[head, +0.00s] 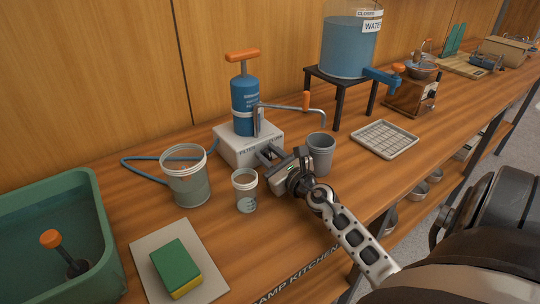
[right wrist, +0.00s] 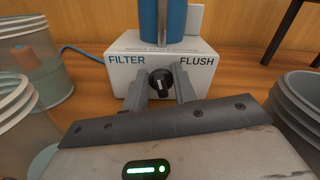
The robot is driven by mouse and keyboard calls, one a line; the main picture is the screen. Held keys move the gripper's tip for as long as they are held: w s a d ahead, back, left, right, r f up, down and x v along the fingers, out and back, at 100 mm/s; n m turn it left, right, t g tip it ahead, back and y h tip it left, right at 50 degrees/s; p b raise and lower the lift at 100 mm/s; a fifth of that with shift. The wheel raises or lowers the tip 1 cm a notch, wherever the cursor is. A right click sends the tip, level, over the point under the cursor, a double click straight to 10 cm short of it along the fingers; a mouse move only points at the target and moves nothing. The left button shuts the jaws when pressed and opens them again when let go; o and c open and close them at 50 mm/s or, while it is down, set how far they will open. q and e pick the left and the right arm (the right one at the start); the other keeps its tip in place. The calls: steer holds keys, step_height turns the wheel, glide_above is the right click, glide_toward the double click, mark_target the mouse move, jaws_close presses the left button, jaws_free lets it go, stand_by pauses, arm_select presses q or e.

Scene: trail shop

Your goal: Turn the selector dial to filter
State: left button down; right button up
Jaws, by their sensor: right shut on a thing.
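The selector dial (right wrist: 160,82) is a small black knob on the front of the white base (right wrist: 120,78) of the pump filter. FILTER is printed to its left and FLUSH to its right in the right wrist view. A pale mark shows on the knob, near the top; its exact angle is hard to tell. My right gripper (head: 268,155) reaches the base front, its two grey fingers on either side of the dial, shut on it. In the head view the dial is hidden by the gripper. The blue pump body (head: 244,105) stands on the base. My left gripper is not in view.
A grey cup (head: 320,153) stands close right of my right gripper. A clear measuring cup (head: 245,190) and a larger clear container (head: 186,178) stand to the left. A drying rack (head: 385,139) lies right; a green tub (head: 60,225) and sponge (head: 175,265) are front left.

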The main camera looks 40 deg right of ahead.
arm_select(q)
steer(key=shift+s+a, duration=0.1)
arm_select(e)
steer(key=shift+a+f+n, duration=0.1)
steer(key=shift+n, duration=2.1)
steer(key=o, duration=0.6)
steer(key=shift+o, duration=0.2)
